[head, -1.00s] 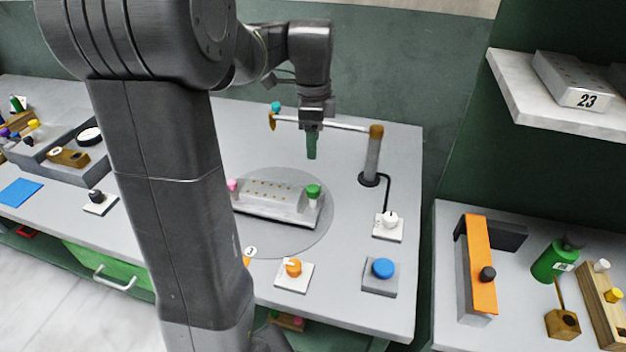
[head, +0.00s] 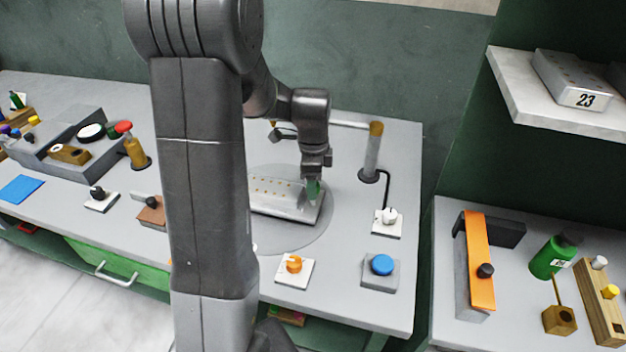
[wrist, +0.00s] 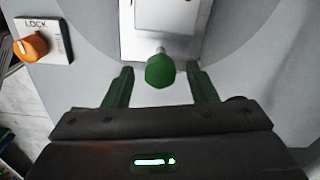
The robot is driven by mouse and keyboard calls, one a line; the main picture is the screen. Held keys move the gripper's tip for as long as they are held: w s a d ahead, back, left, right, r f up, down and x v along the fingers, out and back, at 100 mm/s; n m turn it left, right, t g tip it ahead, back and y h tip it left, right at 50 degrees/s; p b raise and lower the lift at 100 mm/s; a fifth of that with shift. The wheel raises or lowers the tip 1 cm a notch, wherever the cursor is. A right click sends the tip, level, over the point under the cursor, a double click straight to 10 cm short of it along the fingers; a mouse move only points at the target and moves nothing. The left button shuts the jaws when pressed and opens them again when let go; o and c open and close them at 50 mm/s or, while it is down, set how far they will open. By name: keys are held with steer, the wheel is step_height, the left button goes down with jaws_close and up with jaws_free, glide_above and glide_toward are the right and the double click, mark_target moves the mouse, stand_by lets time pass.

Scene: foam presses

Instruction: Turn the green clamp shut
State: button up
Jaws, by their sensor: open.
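The green clamp (wrist: 160,70) is a rounded green knob at the end of the pale press block (head: 272,200). In the wrist view it lies between the two green fingertips of my gripper (wrist: 160,84), with a gap on each side. My gripper is open around the knob and does not visibly touch it. In the head view my gripper (head: 313,190) is low over the block's right end and hides the clamp.
The block sits on a round grey plate (head: 300,243). An orange knob on a white LOCK plate (wrist: 45,45) is near. A lamp-like post (head: 373,155), a white knob (head: 388,217) and a blue button (head: 381,265) stand to the right.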

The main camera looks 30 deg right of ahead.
steer(key=c, duration=1)
steer(key=shift+n, duration=0.4)
steer(key=n, duration=0.3)
steer(key=shift+n+b, duration=0.35)
steer(key=shift+n, duration=0.05)
steer(key=n, duration=0.4)
steer(key=shift+n, duration=0.3)
steer(key=n, duration=0.4)
steer(key=shift+b, duration=0.4)
steer(key=shift+n, duration=2.3)
